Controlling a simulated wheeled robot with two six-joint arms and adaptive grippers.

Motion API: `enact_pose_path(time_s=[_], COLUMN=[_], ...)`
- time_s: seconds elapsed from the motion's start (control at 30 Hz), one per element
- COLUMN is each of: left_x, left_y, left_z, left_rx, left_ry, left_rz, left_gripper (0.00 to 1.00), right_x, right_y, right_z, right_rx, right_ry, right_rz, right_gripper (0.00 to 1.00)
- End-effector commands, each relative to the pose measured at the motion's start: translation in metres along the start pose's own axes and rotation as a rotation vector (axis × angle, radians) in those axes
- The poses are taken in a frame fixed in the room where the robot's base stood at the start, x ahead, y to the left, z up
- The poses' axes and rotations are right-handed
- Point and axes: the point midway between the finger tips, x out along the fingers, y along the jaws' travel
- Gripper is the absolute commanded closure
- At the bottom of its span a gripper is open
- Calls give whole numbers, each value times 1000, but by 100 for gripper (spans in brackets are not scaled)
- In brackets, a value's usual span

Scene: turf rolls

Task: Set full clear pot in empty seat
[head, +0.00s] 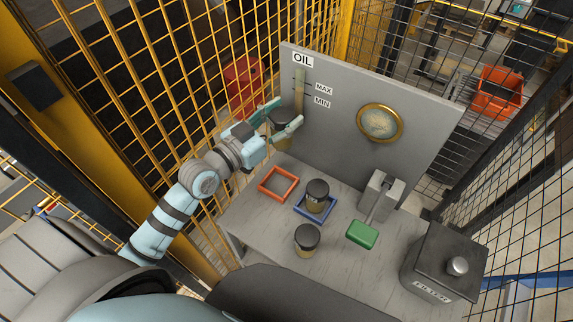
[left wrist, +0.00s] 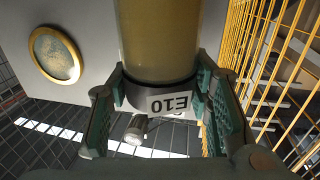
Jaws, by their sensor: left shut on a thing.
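My left gripper (head: 288,111) is shut on a pot (head: 283,142) with a dark lid and amber contents, held above the bench in front of the grey panel. The orange square seat (head: 264,188) on the bench is empty. The blue square seat (head: 302,208) has a dark-lidded pot (head: 317,196) in it. Another dark-lidded pot (head: 307,239) stands on the bench outside both seats. My right gripper is out of view.
The grey panel (head: 335,135) has an OIL gauge (head: 300,92) with MAX and MIN marks and a round brass-rimmed glass (head: 380,123). Yellow mesh closes the left side.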

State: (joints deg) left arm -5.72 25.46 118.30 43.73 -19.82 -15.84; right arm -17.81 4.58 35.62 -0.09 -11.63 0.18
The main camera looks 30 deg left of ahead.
Motion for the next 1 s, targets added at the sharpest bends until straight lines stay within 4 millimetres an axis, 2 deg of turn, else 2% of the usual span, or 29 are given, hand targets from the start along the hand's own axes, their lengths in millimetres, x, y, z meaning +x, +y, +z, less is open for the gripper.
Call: enact_pose_path(time_s=[0.03,0.07,0.1,0.2,0.3,0.47,0.6,0.67,0.87,1.0], left_x=[-3,-5,-6,-3,0,2,2,2,2,2], left_y=[-1,-2,-2,-5,-5,-5,-4,-4,-4,-4], left_z=[24,38,59,100,125,139,167,175,170,173], left_rx=[-2,-2,3,1,1,0,1,-1,0,0], left_ry=[-1,-1,2,-2,-4,-5,-6,-6,-6,-6], left_rz=[-3,-6,-6,-10,-10,-7,-5,-5,-5,-5], left_gripper=[89,89,89,89,89,89,89,89,89,89], right_x=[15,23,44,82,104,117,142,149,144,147], right_y=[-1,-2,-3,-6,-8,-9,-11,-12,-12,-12], right_z=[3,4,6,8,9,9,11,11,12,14], right_rx=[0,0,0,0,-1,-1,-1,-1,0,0], right_ry=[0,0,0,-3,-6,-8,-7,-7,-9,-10], right_rz=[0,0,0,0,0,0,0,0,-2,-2], right_gripper=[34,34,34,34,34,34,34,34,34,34])
